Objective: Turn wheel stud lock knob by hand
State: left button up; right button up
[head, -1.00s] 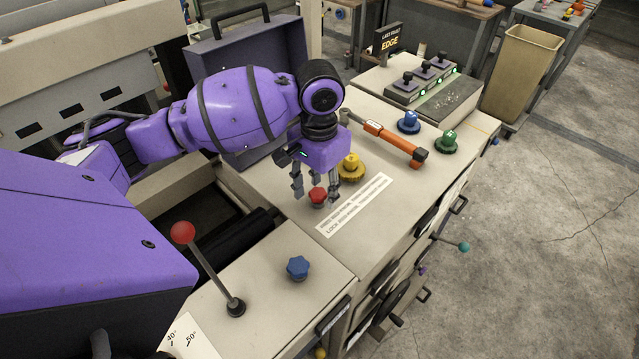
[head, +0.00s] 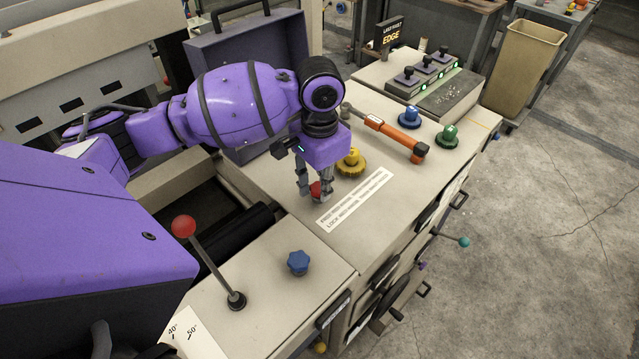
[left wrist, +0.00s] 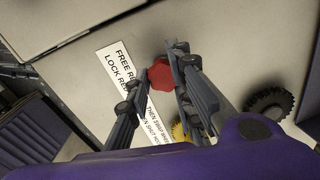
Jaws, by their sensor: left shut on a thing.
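The red knob (head: 316,190) stands on the beige machine top, just left of a printed label strip (head: 354,200). My left gripper (head: 315,193) points down over it with its fingers shut on the knob's two sides. In the left wrist view the red knob (left wrist: 159,74) shows between the two finger ends, partly hidden by them. A yellow toothed wheel with a knob (head: 351,163) sits just behind the gripper. My right gripper is not in view.
An orange-handled wrench (head: 392,138) lies behind the yellow wheel. Blue (head: 411,117) and green (head: 447,136) knobs stand farther right. A red-ball lever (head: 208,262) and a blue star knob (head: 298,262) are in front. An open purple-grey hood (head: 250,60) rises behind.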

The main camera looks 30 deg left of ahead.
pick_arm(q)
jog(key=o, duration=1.1)
jog(key=shift+o, duration=0.2)
jog(key=shift+r, duration=3.05)
notch_tip(320, 180, up, 12)
